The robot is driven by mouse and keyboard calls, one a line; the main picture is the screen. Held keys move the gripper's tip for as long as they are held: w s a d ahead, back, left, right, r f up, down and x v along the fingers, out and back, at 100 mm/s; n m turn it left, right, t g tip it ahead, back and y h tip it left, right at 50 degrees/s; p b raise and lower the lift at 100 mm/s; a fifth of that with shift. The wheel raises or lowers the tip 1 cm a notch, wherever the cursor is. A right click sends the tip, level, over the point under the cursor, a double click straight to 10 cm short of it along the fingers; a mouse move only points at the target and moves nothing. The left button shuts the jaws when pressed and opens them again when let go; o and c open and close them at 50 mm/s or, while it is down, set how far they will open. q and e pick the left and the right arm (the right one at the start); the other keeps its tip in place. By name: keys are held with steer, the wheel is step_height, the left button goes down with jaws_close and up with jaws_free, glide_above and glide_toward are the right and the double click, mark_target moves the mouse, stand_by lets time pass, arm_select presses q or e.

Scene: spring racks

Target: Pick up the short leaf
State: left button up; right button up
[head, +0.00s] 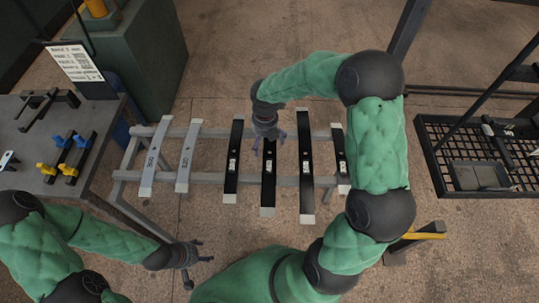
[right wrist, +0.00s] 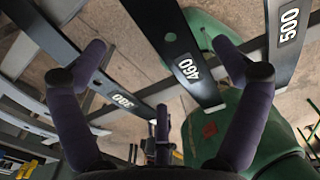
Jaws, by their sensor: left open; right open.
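Several flat leaves lie across a grey rack. The dark leaf at the right end (head: 339,150) looks shortest among the dark ones; my right arm stands close beside it. The dark 380 leaf (head: 233,160), 460 leaf (head: 268,185) and 500 leaf (head: 305,165) lie left of it. Two grey leaves, a left one (head: 155,155) and a right one (head: 187,158), lie at the left. My right gripper (head: 269,146) is open and empty above the 460 leaf, which shows between its fingers in the right wrist view (right wrist: 185,60). My left gripper (head: 199,270) is open and empty, in front of the rack.
A grey table (head: 25,150) with blue and yellow clamps stands at the left. A green cabinet (head: 150,60) is behind. A black mesh tray (head: 440,170) is at the right, and a yellow-topped stand (head: 422,236) stands front right.

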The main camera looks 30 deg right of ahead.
mark_target(267, 151)
step_height(267, 151, down, 2)
steer(key=shift+f, duration=0.1)
step_height(267, 151, down, 5)
steer(key=b, duration=0.3)
steer(key=shift+s+d, duration=0.1)
steer(key=shift+s, duration=0.05)
steer(key=c, duration=1.2)
steer(key=shift+c, duration=0.2)
